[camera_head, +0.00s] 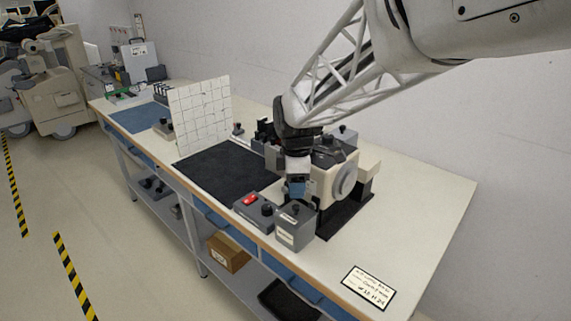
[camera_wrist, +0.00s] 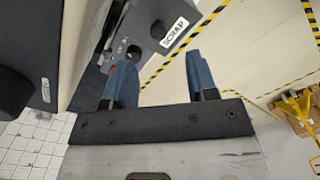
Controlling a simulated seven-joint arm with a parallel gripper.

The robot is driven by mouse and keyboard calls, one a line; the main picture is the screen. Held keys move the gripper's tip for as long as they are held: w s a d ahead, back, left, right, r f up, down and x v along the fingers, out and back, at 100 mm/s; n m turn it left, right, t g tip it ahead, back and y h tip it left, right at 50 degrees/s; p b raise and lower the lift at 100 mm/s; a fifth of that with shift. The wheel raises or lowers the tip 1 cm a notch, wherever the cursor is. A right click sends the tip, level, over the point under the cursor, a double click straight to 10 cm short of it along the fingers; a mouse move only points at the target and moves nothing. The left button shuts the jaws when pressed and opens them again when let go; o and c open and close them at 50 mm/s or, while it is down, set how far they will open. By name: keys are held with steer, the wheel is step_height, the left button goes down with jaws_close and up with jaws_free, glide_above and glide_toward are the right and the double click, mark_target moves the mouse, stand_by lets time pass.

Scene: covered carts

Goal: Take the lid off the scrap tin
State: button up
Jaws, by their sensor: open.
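The scrap tin (camera_head: 296,232) is a grey box with a white label, standing near the front edge of the bench. Its dark lid (camera_head: 291,213) with a small black knob appears to sit on top. In the wrist view the tin (camera_wrist: 183,12) shows at the top, with its label reading SCRAP and the black knob (camera_wrist: 158,29). My gripper (camera_head: 296,190) hangs just above the tin in the head view.
A grey control box (camera_head: 252,209) with a red switch stands close left of the tin. A beige machine (camera_head: 325,182) with a round disc is close behind right. A black mat (camera_head: 225,166) and a white grid panel (camera_head: 203,112) are farther left. A label card (camera_head: 368,287) lies right, amid clear bench.

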mark_target(296, 206)
steer(key=shift+f, duration=0.1)
steer(key=shift+f, duration=1.2)
steer(key=shift+f, duration=0.1)
steer(key=shift+w+f, duration=0.1)
steer(key=shift+f, duration=2.4)
steer(key=shift+c, duration=0.4)
jaws_close()
steer(key=shift+r, duration=0.15)
